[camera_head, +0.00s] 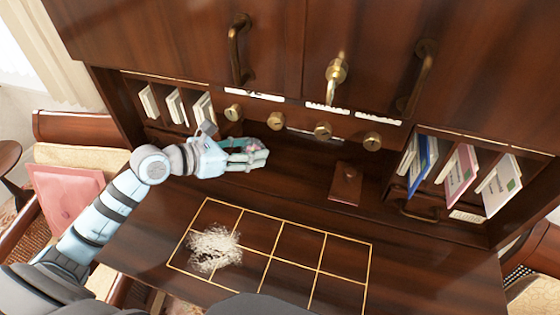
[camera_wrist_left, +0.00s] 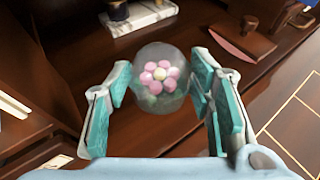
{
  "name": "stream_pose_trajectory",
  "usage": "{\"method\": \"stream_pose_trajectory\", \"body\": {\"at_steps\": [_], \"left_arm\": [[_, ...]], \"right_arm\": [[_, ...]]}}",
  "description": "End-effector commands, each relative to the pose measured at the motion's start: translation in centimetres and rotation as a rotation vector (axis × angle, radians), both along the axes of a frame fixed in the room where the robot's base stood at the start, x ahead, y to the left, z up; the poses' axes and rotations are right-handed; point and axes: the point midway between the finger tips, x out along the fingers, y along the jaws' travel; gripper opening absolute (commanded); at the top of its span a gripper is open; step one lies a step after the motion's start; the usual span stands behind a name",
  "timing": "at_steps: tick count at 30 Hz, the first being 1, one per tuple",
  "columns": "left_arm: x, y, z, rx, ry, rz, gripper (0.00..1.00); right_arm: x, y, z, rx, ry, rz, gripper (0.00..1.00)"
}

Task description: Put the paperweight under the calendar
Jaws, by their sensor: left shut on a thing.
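The paperweight (camera_wrist_left: 161,84) is a clear glass ball with pink flowers inside. My left gripper (camera_wrist_left: 160,95) is shut on it, with a teal-padded finger on each side. In the head view, my left gripper (camera_head: 256,155) is above the back left of the desk, below the row of brass knobs. The paperweight (camera_head: 251,149) shows there only as a small pinkish patch between the fingers. No thing in view is plainly a calendar, so I cannot tell where it is. My right gripper is out of view.
A gold-lined grid (camera_head: 283,222) marks the dark desk, with a pile of white shreds (camera_head: 213,248) on it. A brown flat piece (camera_head: 345,184) lies at the back. Cubbies with envelopes (camera_head: 462,171) stand right. A white marble block (camera_wrist_left: 140,18) shows in the wrist view.

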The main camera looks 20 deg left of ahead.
Motion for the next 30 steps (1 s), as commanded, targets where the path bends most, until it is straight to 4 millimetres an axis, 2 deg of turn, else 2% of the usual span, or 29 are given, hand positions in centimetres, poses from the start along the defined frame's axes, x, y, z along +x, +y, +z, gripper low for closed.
{"method": "stream_pose_trajectory", "body": {"at_steps": [1,9,20,21,24,30], "left_arm": [[0.0,0.0,-1.4,-0.004,0.003,0.001,0.10],[-0.1,-0.1,-6.5,-0.003,-0.001,-0.001,0.10],[-0.1,0.0,-7.2,0.002,-0.003,-0.002,0.10],[-0.1,0.0,-7.2,0.002,-0.002,-0.003,0.51],[-0.1,0.0,-7.2,0.002,-0.002,-0.003,0.67],[-0.1,0.0,-7.1,0.002,-0.002,-0.003,0.68]], "right_arm": [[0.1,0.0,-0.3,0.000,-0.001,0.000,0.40],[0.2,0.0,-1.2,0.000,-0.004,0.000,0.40],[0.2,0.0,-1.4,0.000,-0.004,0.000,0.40],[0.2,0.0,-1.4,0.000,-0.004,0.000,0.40],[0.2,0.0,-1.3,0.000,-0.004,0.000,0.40],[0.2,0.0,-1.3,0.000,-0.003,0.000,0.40]]}}
